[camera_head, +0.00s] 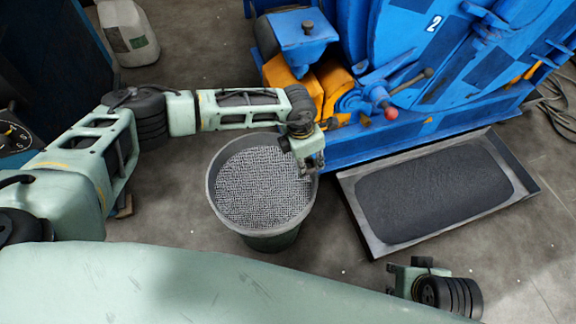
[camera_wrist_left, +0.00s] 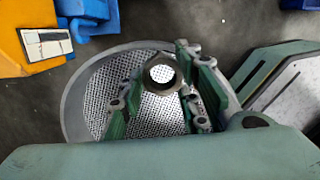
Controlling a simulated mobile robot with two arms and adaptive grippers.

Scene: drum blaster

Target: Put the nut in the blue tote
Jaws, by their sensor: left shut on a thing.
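My left gripper (camera_head: 311,162) is over the right part of a round bucket full of small metal grains. In the left wrist view its green fingers (camera_wrist_left: 160,82) are shut on the nut (camera_wrist_left: 147,78), a dark metal ring with a round hole. The grains show through the hole and behind the nut. In the head view the nut is too small to make out. My right gripper (camera_head: 398,278) is low at the lower right, over the floor. Its fingers are mostly hidden, so its opening is unclear. I cannot make out a blue tote in either view.
The grey-rimmed bucket (camera_head: 232,222) stands on the floor. A blue machine (camera_head: 400,50) with a red-knobbed lever (camera_head: 391,113) stands behind it. A shallow metal tray (camera_head: 365,225) with a dark mat lies to the right. A white canister (camera_head: 128,35) is at the upper left.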

